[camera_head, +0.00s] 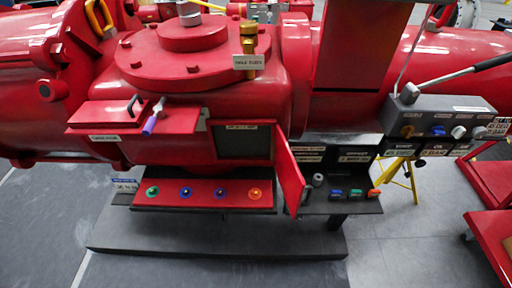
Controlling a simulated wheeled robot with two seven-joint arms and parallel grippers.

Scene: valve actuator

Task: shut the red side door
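The red side door (290,181) stands swung open toward me, seen nearly edge-on, to the right of a dark square opening (243,145) in the red valve body (245,95). A small label sits at the top of the opening. The door's free end points toward me and lies just left of a black shelf. I cannot make out a handle on the door. Neither of my grippers is in view.
A red panel (170,199) with several coloured buttons juts out below the opening. A black shelf (330,207) with coloured switches is right of the door. A red hatch (105,116) with a black handle is at left. A grey control box (440,117) is at right. Grey floor is clear in front.

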